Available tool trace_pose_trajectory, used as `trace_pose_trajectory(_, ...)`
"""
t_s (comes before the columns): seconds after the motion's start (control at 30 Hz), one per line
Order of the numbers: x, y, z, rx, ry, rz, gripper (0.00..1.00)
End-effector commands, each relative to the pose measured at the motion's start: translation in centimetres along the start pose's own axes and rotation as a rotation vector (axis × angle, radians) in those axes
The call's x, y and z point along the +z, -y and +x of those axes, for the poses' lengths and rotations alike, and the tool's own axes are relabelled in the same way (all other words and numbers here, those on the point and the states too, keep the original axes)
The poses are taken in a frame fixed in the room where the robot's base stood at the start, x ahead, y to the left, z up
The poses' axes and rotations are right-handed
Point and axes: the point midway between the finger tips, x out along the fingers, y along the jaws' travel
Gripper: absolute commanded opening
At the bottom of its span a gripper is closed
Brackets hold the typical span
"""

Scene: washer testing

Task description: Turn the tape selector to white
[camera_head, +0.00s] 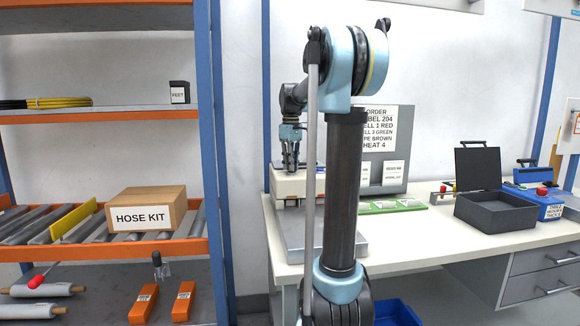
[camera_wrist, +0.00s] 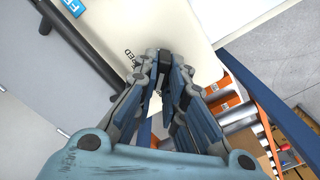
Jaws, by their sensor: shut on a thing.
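A beige machine (camera_head: 290,185) stands at the left end of the white workbench, and its pale top (camera_wrist: 190,35) fills the upper part of the wrist view. Black lettering that seems to end in "ED" is printed on that top beside my fingers. My gripper (camera_head: 291,166) points down onto the machine top. In the wrist view my gripper (camera_wrist: 172,60) has its fingertips close together at the surface, shut on what seems to be the tape selector knob. The fingers hide the knob, so its pointing direction cannot be told.
A grey order board (camera_head: 384,140) behind my arm shows text including "PE BROWN". A green board (camera_head: 392,206), a black open case (camera_head: 495,208) and a blue device (camera_head: 540,205) are on the bench. An orange-and-blue shelf with a hose kit box (camera_head: 147,207) stands left.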

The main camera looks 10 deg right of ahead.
Motion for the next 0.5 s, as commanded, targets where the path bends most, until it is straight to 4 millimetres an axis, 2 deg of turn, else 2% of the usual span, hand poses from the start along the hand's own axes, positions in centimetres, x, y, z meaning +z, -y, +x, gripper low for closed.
trace_pose_trajectory(0.5,-0.09,-0.33,-0.11,0.002,-0.004,0.382,0.00)
